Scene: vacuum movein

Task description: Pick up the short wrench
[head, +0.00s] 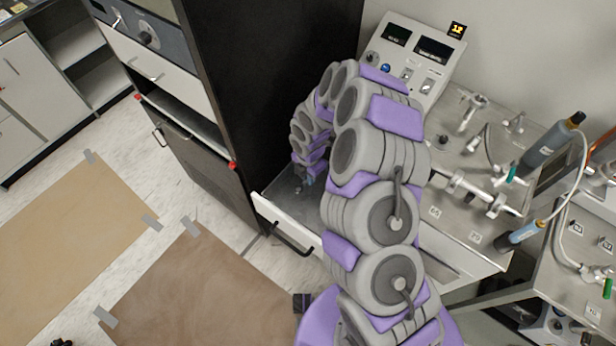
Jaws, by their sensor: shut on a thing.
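My gripper (308,180) is at the end of my curled grey and purple arm, low inside an open drawer. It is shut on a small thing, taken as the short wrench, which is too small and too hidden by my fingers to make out. The open drawer (268,207) has a white front, a black handle and a grey metal floor. My arm covers the drawer's right part.
A tall black cabinet (265,80) stands just left of and behind the drawer. A steel bench (460,165) with valves, tubing and a control box (418,55) is at the right. Brown mats (190,290) lie on the open floor at the left.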

